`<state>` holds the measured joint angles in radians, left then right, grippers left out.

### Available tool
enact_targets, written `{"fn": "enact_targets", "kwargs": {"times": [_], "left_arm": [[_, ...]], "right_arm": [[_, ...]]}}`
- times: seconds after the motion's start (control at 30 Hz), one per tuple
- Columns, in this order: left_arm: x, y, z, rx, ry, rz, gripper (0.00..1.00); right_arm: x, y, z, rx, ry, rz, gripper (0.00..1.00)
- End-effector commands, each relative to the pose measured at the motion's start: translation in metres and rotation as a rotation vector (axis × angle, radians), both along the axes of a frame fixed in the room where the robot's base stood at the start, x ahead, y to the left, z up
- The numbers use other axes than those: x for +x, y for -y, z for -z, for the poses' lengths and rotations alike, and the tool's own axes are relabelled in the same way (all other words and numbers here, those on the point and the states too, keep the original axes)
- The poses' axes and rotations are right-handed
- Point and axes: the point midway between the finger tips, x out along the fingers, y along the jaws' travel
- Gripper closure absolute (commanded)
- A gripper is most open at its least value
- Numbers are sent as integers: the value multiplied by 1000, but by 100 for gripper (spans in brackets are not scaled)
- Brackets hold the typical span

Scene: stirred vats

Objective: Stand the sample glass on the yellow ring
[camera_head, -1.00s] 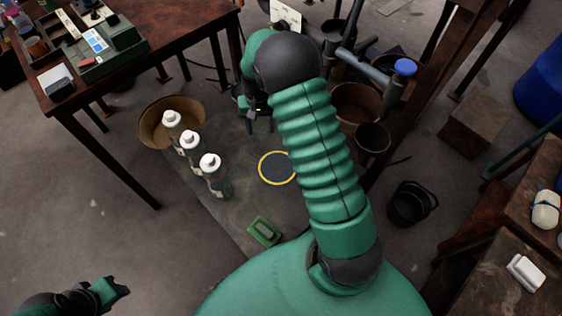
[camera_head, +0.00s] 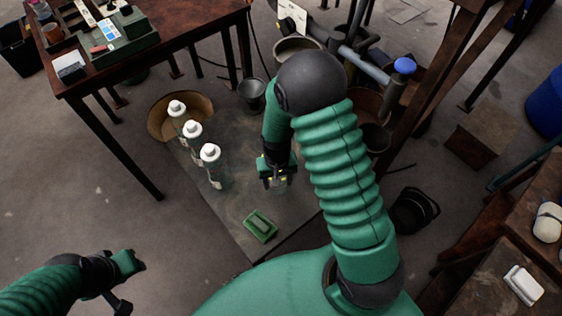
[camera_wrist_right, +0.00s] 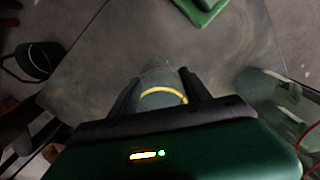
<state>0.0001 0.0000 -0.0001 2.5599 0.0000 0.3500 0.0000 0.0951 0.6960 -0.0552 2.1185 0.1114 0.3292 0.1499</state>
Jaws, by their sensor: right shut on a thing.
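My right gripper (camera_head: 277,181) points down over the grey slab (camera_head: 240,205). In the right wrist view its two dark fingers (camera_wrist_right: 160,88) are shut on the clear sample glass (camera_wrist_right: 158,76), which is hard to make out. The yellow ring (camera_wrist_right: 165,92) shows as an arc through and beside the glass between the fingers. In the head view the gripper and glass cover nearly all of the ring. I cannot tell whether the glass touches the slab.
Several things stand near: three white-capped clear bottles (camera_head: 211,167) left of the gripper, a green block (camera_head: 260,226) at the slab's front, a brown bowl (camera_head: 165,112) behind the bottles, and a black bucket (camera_head: 412,210) at right. A wooden table (camera_head: 150,70) is upper left.

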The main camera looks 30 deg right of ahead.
Motion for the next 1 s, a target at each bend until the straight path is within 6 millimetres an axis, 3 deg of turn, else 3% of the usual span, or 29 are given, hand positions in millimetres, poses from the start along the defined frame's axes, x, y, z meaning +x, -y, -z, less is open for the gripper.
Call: {"fn": "enact_targets", "kwargs": {"times": [0.2, 0.4, 0.47, 0.67, 0.97, 1.0], "left_arm": [[0, 0, 26, 0, 0, 0, 64], [0, 0, 36, 0, 0, 0, 64], [0, 0, 38, 0, 0, 0, 64], [0, 0, 58, 0, 0, 0, 64], [0, 0, 55, 0, 0, 0, 64], [0, 0, 55, 0, 0, 0, 64]], "right_arm": [[58, 40, 12, -2, 4, 2, 100], [92, 63, 13, -1, 2, 0, 100], [95, 65, 15, 0, -1, 0, 100], [95, 65, 47, 0, -1, 0, 100], [95, 65, 47, 0, 0, 0, 100], [95, 65, 48, 0, -1, 0, 42]]}}
